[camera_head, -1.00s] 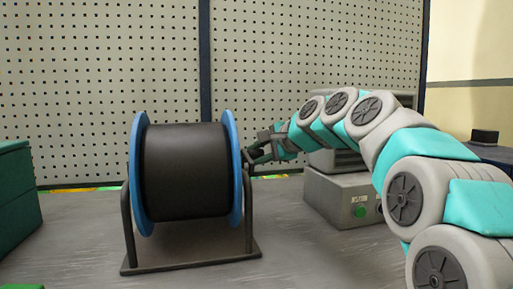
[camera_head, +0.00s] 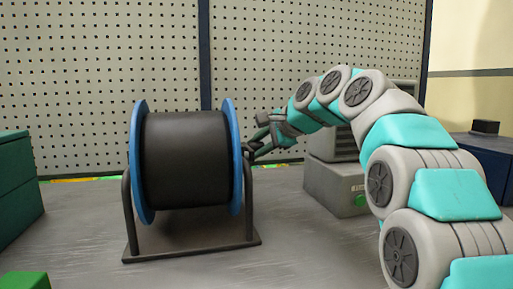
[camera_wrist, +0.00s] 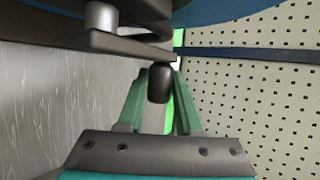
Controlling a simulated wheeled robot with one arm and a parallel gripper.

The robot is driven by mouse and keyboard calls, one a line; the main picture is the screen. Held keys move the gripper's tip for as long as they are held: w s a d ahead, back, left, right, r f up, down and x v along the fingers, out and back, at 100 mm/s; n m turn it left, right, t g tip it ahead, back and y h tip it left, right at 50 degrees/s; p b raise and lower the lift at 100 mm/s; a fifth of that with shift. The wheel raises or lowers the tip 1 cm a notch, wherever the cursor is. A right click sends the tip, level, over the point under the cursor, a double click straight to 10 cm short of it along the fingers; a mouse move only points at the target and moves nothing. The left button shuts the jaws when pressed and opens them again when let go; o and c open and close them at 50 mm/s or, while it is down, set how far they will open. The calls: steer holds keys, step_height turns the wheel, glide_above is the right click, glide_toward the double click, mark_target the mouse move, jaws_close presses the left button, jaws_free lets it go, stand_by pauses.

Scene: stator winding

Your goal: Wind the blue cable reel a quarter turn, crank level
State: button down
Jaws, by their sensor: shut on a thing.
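The cable reel, a black drum (camera_head: 187,160) between two blue flanges (camera_head: 235,165), sits on a dark frame stand (camera_head: 190,254) at centre left of the head view. My gripper (camera_head: 262,138) is at its right side. In the wrist view, a silver hub (camera_wrist: 101,22) and a dark crank arm (camera_wrist: 130,45) sit below the blue flange (camera_wrist: 225,8). My gripper (camera_wrist: 160,100) has its two green fingers closed around the dark crank handle (camera_wrist: 160,84). In the head view the crank is small and partly hidden by the gripper, so its exact angle is unclear.
A grey box with a green button (camera_head: 335,187) stands on the bench right of the reel, close behind my arm. Green boxes (camera_head: 20,195) stand at the left. A perforated panel (camera_head: 100,85) is behind.

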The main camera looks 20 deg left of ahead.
steer(key=c, duration=0.6)
jaws_free()
steer(key=v, duration=0.7)
steer(key=shift+s+d+r, duration=0.1)
steer(key=shift+d+r, duration=0.05)
steer(key=shift+d, duration=0.15)
